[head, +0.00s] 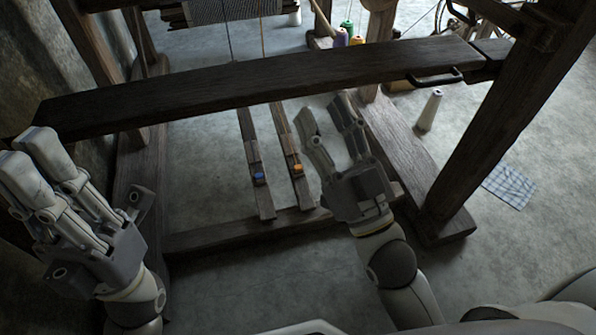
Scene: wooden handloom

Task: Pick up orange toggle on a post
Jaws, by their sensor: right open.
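The orange toggle (297,168) sits on the right one of two slim dark wooden bars, low inside the loom frame. My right gripper (324,106) is open and empty, with its fingers pointing up and away in the picture. Its left finger is just right of the orange toggle in the picture, and I cannot tell the height gap between them. My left gripper (25,152) is at the far left, well apart from the toggle. Its two fingers show close together, and their opening is unclear.
A blue toggle (259,177) sits on the neighbouring bar (247,135). A thick beam (250,85) crosses above the bars, and a slanted post (500,120) stands at right. A white cone (430,110) and checked cloth (509,186) are on the floor at right.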

